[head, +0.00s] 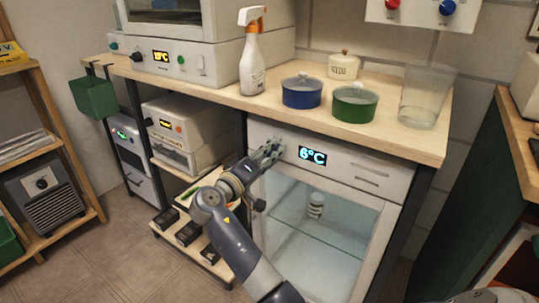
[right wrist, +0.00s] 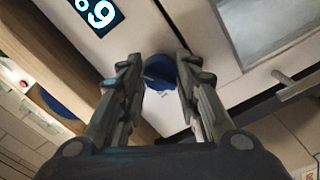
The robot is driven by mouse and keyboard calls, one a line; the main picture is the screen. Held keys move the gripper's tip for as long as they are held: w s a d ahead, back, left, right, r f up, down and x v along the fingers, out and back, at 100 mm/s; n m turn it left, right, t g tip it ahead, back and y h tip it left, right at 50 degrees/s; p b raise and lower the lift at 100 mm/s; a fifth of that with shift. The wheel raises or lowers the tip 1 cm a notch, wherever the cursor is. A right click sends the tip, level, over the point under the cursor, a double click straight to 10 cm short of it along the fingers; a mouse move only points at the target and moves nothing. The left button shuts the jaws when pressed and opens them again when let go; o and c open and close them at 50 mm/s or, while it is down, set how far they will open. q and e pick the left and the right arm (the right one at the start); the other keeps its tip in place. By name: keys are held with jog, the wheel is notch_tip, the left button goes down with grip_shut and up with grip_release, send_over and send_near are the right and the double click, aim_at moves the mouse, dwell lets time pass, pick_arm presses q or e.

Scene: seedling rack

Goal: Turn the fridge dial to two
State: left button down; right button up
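The fridge (head: 384,222) stands under the bench, with a white front panel and a glass door. Its lit display (head: 312,155) reads 6°C and shows partly, turned over, in the right wrist view (right wrist: 98,14). My right gripper (head: 268,152) is at the panel just left of the display and hides the dial in the head view. In the right wrist view the blue dial (right wrist: 160,74) sits between the two spread fingertips. Both tips look close to its sides; contact is unclear. The dial's setting marks are not readable. My left gripper is not in view.
The bench top (head: 210,92) holds a spray bottle (head: 252,62), a blue pot (head: 302,91), a green pot (head: 354,104) and a clear container (head: 426,95). The fridge door handle (right wrist: 296,84) is beside the gripper. Open floor lies at the front left.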

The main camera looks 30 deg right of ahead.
jog(key=shift+o, duration=1.4)
jog(key=v, duration=0.7)
jog(key=shift+a, duration=0.2)
jog(key=shift+s, duration=0.1)
